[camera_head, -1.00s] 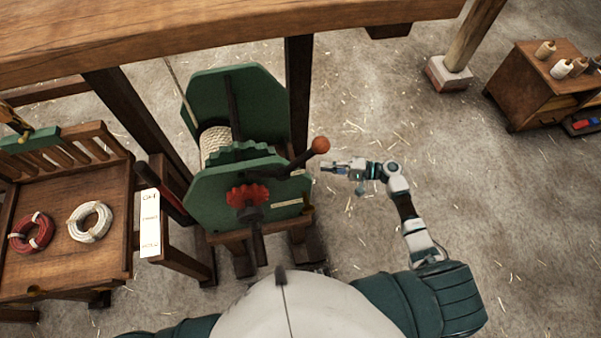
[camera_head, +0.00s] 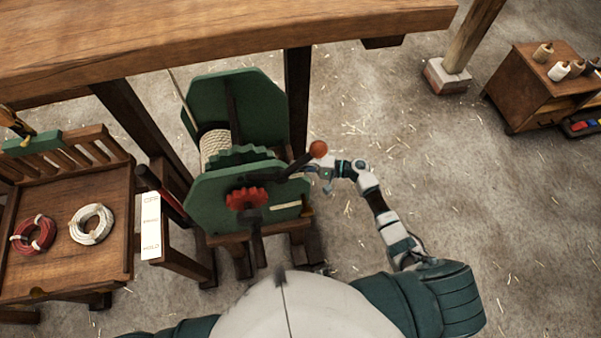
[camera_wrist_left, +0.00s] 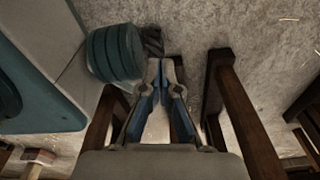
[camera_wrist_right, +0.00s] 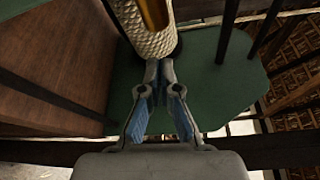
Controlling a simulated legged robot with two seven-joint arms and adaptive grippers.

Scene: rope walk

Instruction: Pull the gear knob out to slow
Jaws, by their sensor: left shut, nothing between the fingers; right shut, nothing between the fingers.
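The green winding machine (camera_head: 205,203) stands left of centre in the head view. A red toothed knob (camera_head: 245,198), which looks like the gear knob, sits on its near face. A crank with an orange ball handle (camera_head: 318,148) points to the upper right. My right gripper (camera_wrist_right: 160,66) is shut and empty, with the rope drum (camera_wrist_right: 150,32) and a green panel (camera_wrist_right: 205,85) ahead of it. In the head view its fingers are largely hidden beside the machine's right side, below the crank ball. My left gripper (camera_wrist_left: 166,62) is shut and empty, away from the knob; the head view does not show it.
A wooden beam (camera_head: 220,35) crosses above the machine. A wooden bench (camera_head: 70,265) with red and white rope coils stands at left, beside a white label plate (camera_head: 151,226). A spool cabinet (camera_head: 530,90) is at upper right.

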